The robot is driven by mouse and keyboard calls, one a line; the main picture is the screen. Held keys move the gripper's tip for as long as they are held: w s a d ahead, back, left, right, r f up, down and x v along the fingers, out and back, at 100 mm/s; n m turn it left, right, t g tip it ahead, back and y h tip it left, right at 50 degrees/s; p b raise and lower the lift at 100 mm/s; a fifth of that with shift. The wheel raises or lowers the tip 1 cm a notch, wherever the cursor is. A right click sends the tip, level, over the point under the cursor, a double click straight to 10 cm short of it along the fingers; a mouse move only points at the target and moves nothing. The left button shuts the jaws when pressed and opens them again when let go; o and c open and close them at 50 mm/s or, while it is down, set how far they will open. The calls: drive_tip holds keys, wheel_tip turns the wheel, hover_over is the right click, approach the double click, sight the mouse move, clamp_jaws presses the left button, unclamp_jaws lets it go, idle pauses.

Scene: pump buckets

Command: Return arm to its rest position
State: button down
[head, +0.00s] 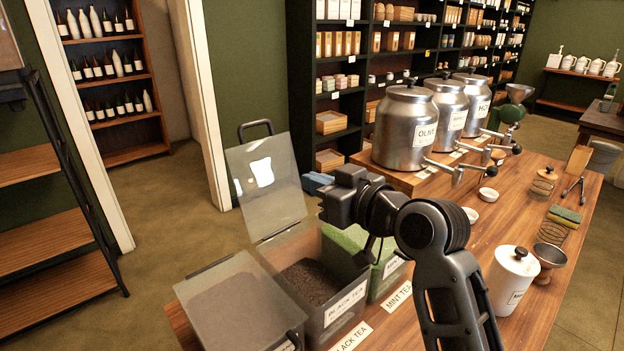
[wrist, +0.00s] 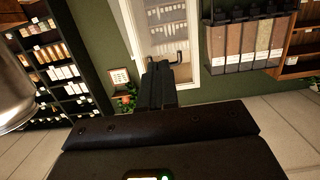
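My arm rises from the bottom right in the head view and bends at a dark joint, with its end above the open black tea bin. My gripper (head: 338,205) points away to the left there, and its fingertips are hard to make out. In the wrist view my gripper (wrist: 165,82) shows its dark fingers close together, with nothing seen between them. The gripper is clear of the bins and counter as far as I can see.
Below are the black tea bin (head: 345,307) with its lid raised, the mint tea bin (head: 384,281) and a lidded bin (head: 238,305). Metal dispensers (head: 404,130) stand behind on the wooden counter (head: 490,228). A white canister (head: 513,280) stands right of my arm.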

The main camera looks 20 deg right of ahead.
drive_tip(key=s+d+f+m+h, duration=0.3)
drive_tip(key=s+f+h, duration=0.1)
drive_tip(key=s+f, duration=1.4)
drive_tip(key=s+r, duration=0.2)
drive_tip(key=s, duration=1.2)
drive_tip(key=s+a+r+h, duration=0.1)
drive_tip(key=s+r, duration=0.2)
drive_tip(key=s, duration=1.1)
drive_tip(key=shift+a+r+m+g, duration=0.15)
drive_tip(key=shift+m+g, duration=0.15)
drive_tip(key=shift+a, duration=0.1)
